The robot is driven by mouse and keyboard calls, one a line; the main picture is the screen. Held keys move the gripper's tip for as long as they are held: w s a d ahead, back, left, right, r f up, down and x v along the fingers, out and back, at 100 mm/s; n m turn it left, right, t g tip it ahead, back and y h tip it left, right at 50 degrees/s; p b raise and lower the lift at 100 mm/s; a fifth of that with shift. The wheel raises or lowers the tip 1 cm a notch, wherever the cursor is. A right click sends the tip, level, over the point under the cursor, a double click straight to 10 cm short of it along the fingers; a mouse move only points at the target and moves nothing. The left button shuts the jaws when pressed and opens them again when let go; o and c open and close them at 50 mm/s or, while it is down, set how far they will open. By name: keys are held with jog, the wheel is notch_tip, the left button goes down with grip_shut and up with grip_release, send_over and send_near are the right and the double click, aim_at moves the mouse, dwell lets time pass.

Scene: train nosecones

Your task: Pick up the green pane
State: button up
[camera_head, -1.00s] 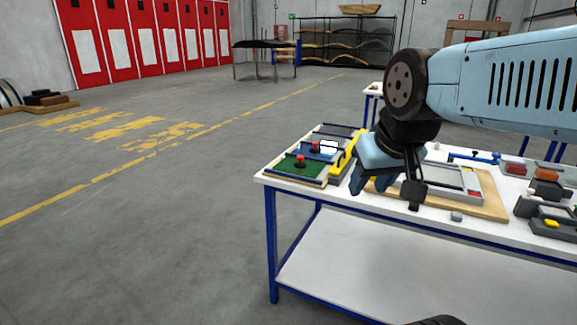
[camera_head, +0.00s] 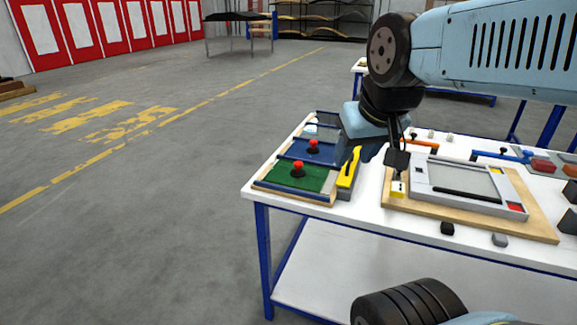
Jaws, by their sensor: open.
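The green pane (camera_head: 283,178) lies flat in the front part of a wooden tray at the left end of the white table. A red knob (camera_head: 297,169) stands on it. A blue pane (camera_head: 305,151) with its own red knob lies just behind it. My gripper (camera_head: 360,157) is to the right of the green pane, beside and above the yellow piece at the tray's right side. It is open with nothing seen between its fingers. My wrist partly hides the back right of the tray.
A grey frame (camera_head: 468,186) on a wooden board fills the table's middle. Small dark and grey blocks (camera_head: 500,240) lie near the front edge. A yellow piece (camera_head: 346,170) stands right of the tray. The floor to the left is clear.

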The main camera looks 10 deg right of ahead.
jog(key=shift+w, duration=0.1)
jog(key=shift+o, duration=1.3)
jog(key=shift+w, duration=0.15)
jog(key=shift+o, duration=0.2)
jog(key=w+d+f+n+g+h, duration=0.2)
jog(key=w+d+f+n+h, duration=0.2)
jog(key=w+d+f+n, duration=0.1)
jog(key=shift+w+f+n+g, duration=0.3)
jog(key=shift+w+f+n, duration=0.2)
jog(key=shift+w+n, duration=0.35)
jog(key=n+t+h, duration=0.4)
jog(key=n+t, duration=0.4)
jog(key=n, duration=1.4)
send_near(297, 163)
jog(key=x, duration=0.5)
jog(key=shift+f, duration=0.2)
jog(key=shift+x, duration=2.85)
